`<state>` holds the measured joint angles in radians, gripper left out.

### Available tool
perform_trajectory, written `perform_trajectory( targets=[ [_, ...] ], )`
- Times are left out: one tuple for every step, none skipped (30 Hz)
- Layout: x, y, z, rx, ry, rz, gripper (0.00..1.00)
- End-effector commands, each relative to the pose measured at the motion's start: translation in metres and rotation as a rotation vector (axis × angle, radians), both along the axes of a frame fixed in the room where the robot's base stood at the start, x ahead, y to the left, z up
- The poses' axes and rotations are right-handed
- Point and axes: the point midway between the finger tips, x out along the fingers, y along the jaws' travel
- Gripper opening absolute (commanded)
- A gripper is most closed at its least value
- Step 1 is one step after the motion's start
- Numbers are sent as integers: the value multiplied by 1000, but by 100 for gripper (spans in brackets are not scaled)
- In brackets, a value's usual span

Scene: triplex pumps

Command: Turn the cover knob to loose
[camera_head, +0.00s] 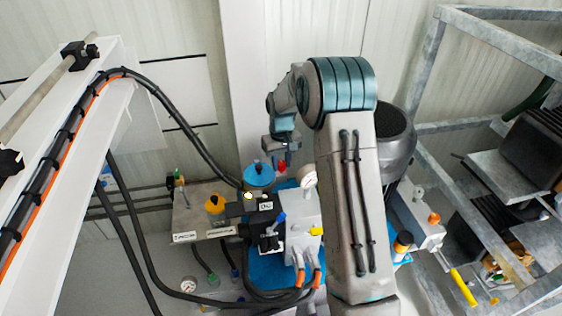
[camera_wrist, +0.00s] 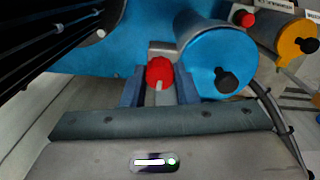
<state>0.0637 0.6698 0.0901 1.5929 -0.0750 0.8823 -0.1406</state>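A red knob (camera_wrist: 160,72) shows in the wrist view, in line with the gap between my fingers, with a light mark on its near edge. I take it as the cover knob. In the head view the red knob (camera_head: 282,167) sits just behind the pump block, right of a blue cylinder (camera_head: 259,175). My gripper (camera_wrist: 159,88) is open, with a clear gap between its two fingers. In the head view my gripper (camera_head: 280,152) hangs just above the knob, pointing down. I cannot tell whether the fingers touch the knob.
The blue cylinder (camera_wrist: 217,62) with a black knob stands close right of my fingers in the wrist view. An orange cap (camera_wrist: 297,38) lies beyond it. Black hoses (camera_head: 150,85) hang at left.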

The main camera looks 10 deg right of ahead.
Motion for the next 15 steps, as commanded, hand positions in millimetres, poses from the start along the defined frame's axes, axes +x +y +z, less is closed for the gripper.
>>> perform_trajectory(
  targets=[
    [0,1,0,2,-1,3,4],
    [0,1,0,3,0,5,4],
    [0,1,1,3,0,8,4],
    [0,1,1,3,0,12,4],
    [0,1,1,3,0,18,4],
    [0,0,1,3,0,28,4],
    [0,0,1,3,0,37,4],
    [0,0,1,3,0,47,4],
    [0,0,2,3,0,65,4],
    [0,0,2,3,0,80,4],
    [0,0,2,3,0,96,4],
    [0,0,2,3,0,121,4],
    [0,0,2,3,1,141,4],
    [0,0,2,3,1,163,4],
    [0,0,2,4,1,194,4]
  ],
)
